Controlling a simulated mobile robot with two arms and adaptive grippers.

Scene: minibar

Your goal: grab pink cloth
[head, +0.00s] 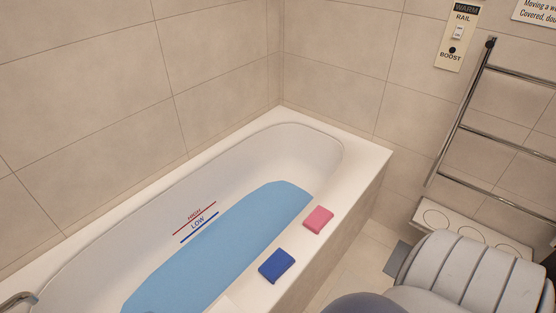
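The pink cloth (318,220), a small folded pad, lies flat on the near rim of the white bathtub (362,158), toward its far end. A dark blue cloth (276,265) of similar shape lies on the same rim, nearer to me and to the left of the pink one. The two cloths are apart. Neither of my grippers is visible in the head view, and nothing touches the pink cloth.
The tub holds blue water (225,245) below red HIGH and blue LOW marks. A chrome towel rail (460,110) and a control panel (458,35) are on the right wall. A floor strip (345,265) beside the tub is clear. Tiled walls enclose the far side.

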